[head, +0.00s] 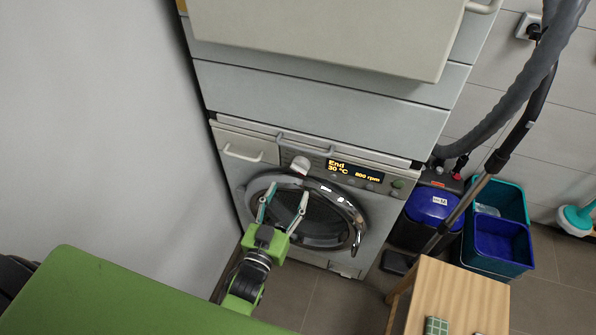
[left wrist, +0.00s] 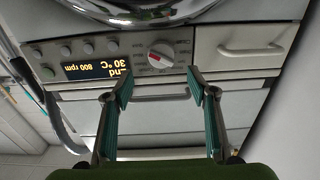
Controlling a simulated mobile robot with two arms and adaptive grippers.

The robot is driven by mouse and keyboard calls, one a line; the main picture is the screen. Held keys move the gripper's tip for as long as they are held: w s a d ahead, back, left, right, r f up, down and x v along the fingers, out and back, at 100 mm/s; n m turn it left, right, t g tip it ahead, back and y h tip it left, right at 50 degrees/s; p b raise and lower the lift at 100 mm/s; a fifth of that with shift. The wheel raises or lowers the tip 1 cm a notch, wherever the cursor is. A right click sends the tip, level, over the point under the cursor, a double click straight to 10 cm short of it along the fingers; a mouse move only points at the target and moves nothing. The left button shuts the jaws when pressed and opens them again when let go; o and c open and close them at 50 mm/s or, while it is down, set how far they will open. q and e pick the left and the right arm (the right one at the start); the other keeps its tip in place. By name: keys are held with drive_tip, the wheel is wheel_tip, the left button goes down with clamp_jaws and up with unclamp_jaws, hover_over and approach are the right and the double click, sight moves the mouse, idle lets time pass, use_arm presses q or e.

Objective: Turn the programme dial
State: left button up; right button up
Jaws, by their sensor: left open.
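The programme dial (head: 300,164) is a round white knob on the washer's control panel, left of the lit display (head: 355,171). In the left wrist view the dial (left wrist: 161,55) shows upside down with a red mark, beside the display (left wrist: 97,68) reading "End 30 °C 800 rpm". My left gripper (head: 286,192) is open and empty, in front of the round door below the dial. In the left wrist view its fingers (left wrist: 150,85) are spread to either side, with the dial between and beyond them, apart from it. My right gripper is not in view.
The washer's round door (head: 310,215) is closed. A drawer handle (head: 242,153) is left of the dial, and a bar handle (head: 305,143) is above it. A wooden stool (head: 458,290), blue bins (head: 500,240) and a vacuum hose (head: 500,105) stand at the right.

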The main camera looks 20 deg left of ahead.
sight(298, 172)
use_arm(q)
drive_tip(key=w, duration=0.4)
drive_tip(key=shift+w, duration=0.1)
drive_tip(key=w, duration=0.4)
drive_tip(key=shift+w, duration=0.1)
drive_tip(key=shift+w+f, duration=0.1)
drive_tip(key=shift+w, duration=0.1)
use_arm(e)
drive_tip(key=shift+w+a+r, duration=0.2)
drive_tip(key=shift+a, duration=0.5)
use_arm(q)
drive_tip(key=c, duration=1.1)
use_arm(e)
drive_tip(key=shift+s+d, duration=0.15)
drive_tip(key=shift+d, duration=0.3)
